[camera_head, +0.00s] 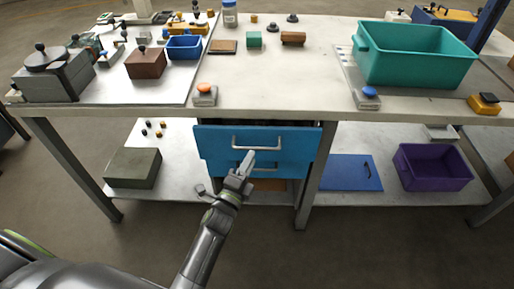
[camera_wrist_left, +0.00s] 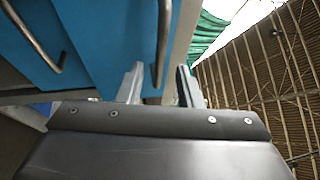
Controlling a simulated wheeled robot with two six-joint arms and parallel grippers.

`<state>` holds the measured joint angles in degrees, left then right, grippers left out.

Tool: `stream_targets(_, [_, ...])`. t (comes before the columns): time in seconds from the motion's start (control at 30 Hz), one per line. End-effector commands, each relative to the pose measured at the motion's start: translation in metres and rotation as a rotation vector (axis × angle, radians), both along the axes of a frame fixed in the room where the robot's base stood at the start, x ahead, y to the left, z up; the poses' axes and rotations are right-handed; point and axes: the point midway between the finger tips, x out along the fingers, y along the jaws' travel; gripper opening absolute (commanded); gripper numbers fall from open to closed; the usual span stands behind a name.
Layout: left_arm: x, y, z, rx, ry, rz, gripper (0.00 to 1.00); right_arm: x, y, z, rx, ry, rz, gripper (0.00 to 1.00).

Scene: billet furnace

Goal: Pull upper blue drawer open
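The upper blue drawer (camera_head: 215,143) is under the middle of the workbench, with a grey bar handle (camera_head: 256,146) on its front. A dark gap shows above its front edge; I cannot tell how far out it stands. A lower drawer handle (camera_head: 262,168) is below. My left gripper (camera_head: 243,165) is in front of the drawers and hides part of them. In the left wrist view, its two fingers (camera_wrist_left: 159,88) are apart, with the upper handle (camera_wrist_left: 164,45) between them. The other handle (camera_wrist_left: 38,38) is to the left. Contact is unclear. My right gripper is not in view.
The workbench top (camera_head: 300,85) hangs over the drawers, with a teal bin (camera_head: 410,65) at right. A table leg (camera_head: 314,185) stands right of the drawers. A green box (camera_head: 133,168) and purple bin (camera_head: 425,175) sit on lower shelves. The floor in front is clear.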

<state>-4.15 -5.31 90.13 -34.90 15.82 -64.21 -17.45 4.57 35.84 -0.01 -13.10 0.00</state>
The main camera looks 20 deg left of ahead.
Motion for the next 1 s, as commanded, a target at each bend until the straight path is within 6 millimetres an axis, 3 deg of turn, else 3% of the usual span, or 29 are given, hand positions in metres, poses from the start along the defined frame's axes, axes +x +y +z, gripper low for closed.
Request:
stream_targets(0.1, [0.022, -0.003, 0.004, 0.001, -0.003, -0.001, 0.32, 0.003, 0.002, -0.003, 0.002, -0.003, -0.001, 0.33])
stream_targets(0.3, [0.046, -0.006, 0.007, 0.000, -0.001, 0.000, 0.32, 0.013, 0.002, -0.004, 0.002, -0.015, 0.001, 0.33])
stream_targets(0.73, [0.054, -0.006, 0.009, 0.000, 0.000, 0.000, 0.32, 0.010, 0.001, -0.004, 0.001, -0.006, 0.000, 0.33])
stream_targets(1.0, [0.054, -0.006, 0.009, 0.000, 0.000, 0.000, 0.00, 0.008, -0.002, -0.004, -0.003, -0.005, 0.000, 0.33])
